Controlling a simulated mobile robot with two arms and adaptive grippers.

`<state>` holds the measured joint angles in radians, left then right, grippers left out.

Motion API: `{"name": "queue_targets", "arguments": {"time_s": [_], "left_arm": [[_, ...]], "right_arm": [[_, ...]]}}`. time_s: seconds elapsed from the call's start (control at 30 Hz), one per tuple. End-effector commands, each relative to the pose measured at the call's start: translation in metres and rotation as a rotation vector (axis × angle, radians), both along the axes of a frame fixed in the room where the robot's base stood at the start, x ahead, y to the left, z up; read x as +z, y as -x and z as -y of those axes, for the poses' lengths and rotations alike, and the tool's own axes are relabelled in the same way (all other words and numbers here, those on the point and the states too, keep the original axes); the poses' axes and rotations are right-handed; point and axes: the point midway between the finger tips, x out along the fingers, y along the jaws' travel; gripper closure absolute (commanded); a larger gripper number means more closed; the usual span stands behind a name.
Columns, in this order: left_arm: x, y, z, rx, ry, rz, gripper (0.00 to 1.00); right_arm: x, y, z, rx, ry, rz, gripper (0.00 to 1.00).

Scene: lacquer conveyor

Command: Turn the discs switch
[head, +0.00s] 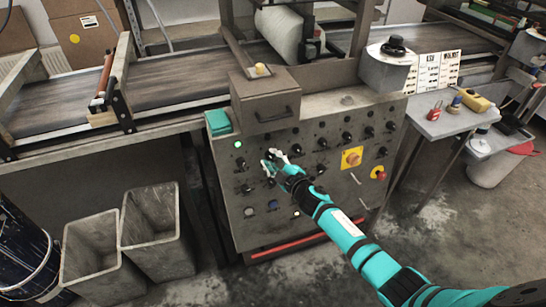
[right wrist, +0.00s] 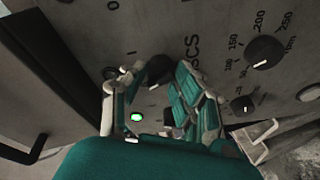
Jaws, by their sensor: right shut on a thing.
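The discs switch (right wrist: 160,68) is a small dark knob on the grey control panel (head: 330,200). Part of its label, ending in "CS", shows beside it in the right wrist view, with marks "0" and "I" further left. My right gripper (head: 271,162) reaches the panel's left part. In the right wrist view its teal-padded fingers (right wrist: 155,80) are on either side of the knob, shut on it. The fingers hide part of the knob, so I cannot tell which mark it points to. My left gripper is not in view.
Several other black knobs and a yellow-backed switch (head: 352,158) surround the gripper. A green lamp (head: 238,144) is lit, also in the right wrist view (right wrist: 137,116). A handled box (head: 264,105) juts out above. Grey bins (head: 156,232) stand at lower left.

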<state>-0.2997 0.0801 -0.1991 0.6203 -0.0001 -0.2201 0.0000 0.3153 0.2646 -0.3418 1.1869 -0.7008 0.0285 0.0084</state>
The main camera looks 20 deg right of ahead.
Motion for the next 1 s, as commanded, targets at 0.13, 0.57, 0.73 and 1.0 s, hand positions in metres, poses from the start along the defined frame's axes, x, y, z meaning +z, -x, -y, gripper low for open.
{"name": "queue_targets", "arguments": {"time_s": [0.13, 0.57, 0.73, 1.0], "left_arm": [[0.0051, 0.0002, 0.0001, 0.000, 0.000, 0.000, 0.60], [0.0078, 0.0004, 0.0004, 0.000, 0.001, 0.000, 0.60], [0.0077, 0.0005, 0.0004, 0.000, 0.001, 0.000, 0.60], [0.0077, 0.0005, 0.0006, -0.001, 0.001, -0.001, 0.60]], "right_arm": [[0.0004, 0.0003, 0.0001, 0.013, 0.069, 0.000, 1.00], [-0.0013, 0.0006, 0.0001, 0.025, 0.139, 0.002, 1.00], [-0.0014, 0.0006, -0.0001, 0.025, 0.139, 0.002, 1.00], [-0.0010, 0.0005, -0.0001, 0.025, 0.138, 0.003, 0.50]]}}
